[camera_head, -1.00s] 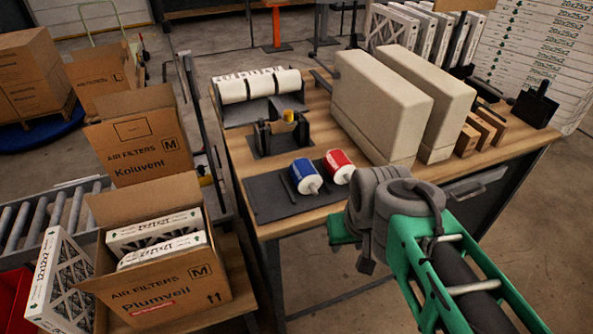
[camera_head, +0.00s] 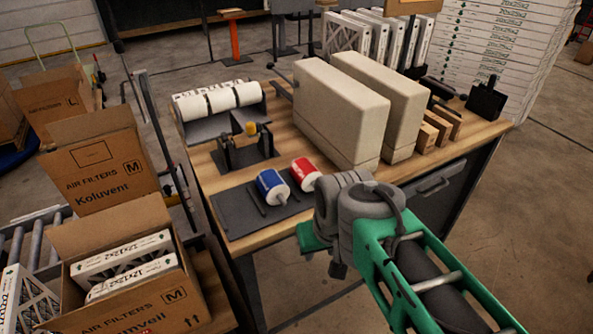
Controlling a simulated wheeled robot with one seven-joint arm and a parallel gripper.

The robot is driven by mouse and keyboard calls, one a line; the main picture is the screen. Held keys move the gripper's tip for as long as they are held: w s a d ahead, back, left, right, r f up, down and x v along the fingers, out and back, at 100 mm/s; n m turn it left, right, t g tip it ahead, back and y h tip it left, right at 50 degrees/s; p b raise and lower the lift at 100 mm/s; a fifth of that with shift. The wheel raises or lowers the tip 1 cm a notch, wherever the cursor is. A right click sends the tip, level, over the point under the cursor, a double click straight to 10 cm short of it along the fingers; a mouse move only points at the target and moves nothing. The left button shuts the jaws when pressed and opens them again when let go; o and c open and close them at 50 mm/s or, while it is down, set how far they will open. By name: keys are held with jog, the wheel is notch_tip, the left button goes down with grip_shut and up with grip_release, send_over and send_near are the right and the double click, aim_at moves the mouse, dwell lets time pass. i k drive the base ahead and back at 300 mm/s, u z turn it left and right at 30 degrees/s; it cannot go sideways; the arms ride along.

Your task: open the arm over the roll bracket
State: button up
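A blue roll (camera_head: 272,187) and a red roll (camera_head: 304,174) lie on a dark mat (camera_head: 236,216) in front of the bracket. My green and grey arm (camera_head: 385,250) reaches in from the lower right, in front of the bench's near edge, apart from the bracket.
A holder with several white rolls (camera_head: 220,99) stands behind the bracket. Two tall beige blocks (camera_head: 338,115) stand to its right, with wooden blocks (camera_head: 436,127) beyond. Open filter cartons (camera_head: 98,170) stand left of the bench (camera_head: 213,178).

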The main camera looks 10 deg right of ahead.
aim_at(250, 128)
jog(key=k, duration=0.6)
jog(key=u, duration=0.55)
jog(key=i, duration=0.45)
jog(key=u, duration=0.6)
jog(key=i, duration=0.8)
jog(key=z, duration=0.05)
